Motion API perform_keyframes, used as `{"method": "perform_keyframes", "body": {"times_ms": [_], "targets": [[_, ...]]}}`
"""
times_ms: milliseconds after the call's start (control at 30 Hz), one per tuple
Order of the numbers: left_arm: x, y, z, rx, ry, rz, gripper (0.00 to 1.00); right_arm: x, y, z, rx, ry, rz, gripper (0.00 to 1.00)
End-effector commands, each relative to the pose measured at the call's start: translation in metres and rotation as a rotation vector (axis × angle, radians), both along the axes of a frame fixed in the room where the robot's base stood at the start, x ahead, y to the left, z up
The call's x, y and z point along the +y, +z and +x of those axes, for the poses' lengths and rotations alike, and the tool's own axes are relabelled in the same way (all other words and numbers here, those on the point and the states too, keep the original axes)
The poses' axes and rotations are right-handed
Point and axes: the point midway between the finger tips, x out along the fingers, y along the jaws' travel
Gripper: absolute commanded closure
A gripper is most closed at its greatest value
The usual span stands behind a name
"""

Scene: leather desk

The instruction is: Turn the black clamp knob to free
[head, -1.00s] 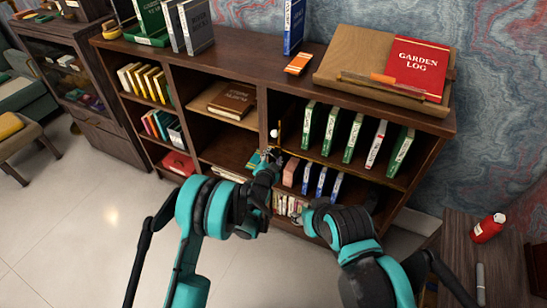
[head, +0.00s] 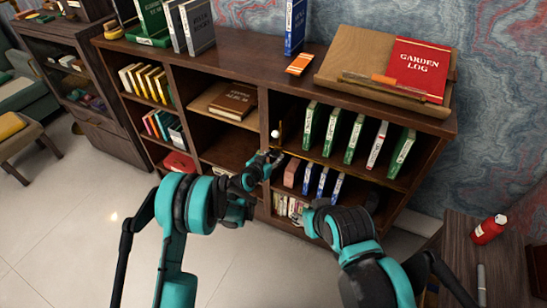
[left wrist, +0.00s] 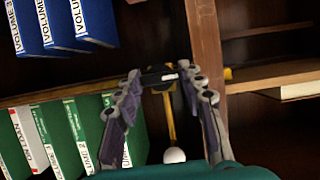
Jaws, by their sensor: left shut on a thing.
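The black clamp knob (left wrist: 160,77) sits on a yellow rail at the upright divider of the bookcase. A yellow rod (left wrist: 170,120) with a white ball end (left wrist: 174,156) extends from the clamp; the ball also shows in the head view (head: 275,133). My left gripper (head: 275,156) reaches to the divider in the head view. In the left wrist view its two fingers (left wrist: 160,82) stand on either side of the knob, shut on it. The knob is too small to make out in the head view.
The yellow rail (left wrist: 60,92) crosses the bookcase front. Green books (head: 331,130) stand on the shelf right of the divider, blue books (head: 322,180) below. The middle compartment holds brown books (head: 233,100). A red "Garden Log" book (head: 418,68) leans on a stand on top.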

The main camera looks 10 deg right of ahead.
Motion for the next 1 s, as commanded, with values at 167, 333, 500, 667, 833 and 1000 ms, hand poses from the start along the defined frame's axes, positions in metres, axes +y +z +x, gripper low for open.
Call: {"method": "perform_keyframes", "body": {"times_ms": [167, 333, 500, 667, 833, 1000], "targets": [[0.0003, 0.0001, 0.0003, 0.013, 0.002, -0.019, 0.9, 0.0, 0.0, 0.0, 0.0, 0.0, 0.0, 0.56], [0.0002, 0.0002, 0.0002, 0.015, 0.002, -0.02, 0.9, 0.0, 0.0, 0.0, 0.0, 0.0, 0.0, 0.56], [0.0001, 0.0001, 0.0002, 0.015, 0.002, -0.02, 0.9, 0.0, 0.0, 0.0, 0.0, 0.0, 0.0, 0.56], [0.0001, 0.0001, 0.0002, 0.014, 0.001, -0.02, 0.4, 0.0, 0.0, 0.0, 0.0, 0.0, 0.0, 0.56], [0.0001, 0.0, 0.0001, 0.014, 0.001, -0.018, 0.4, 0.0, 0.0, 0.0, 0.0, 0.0, 0.0, 0.56], [0.0048, 0.0029, -0.005, 0.014, 0.002, -0.017, 0.4, 0.0, 0.0, 0.0, 0.0, 0.0, 0.0, 0.56]]}}
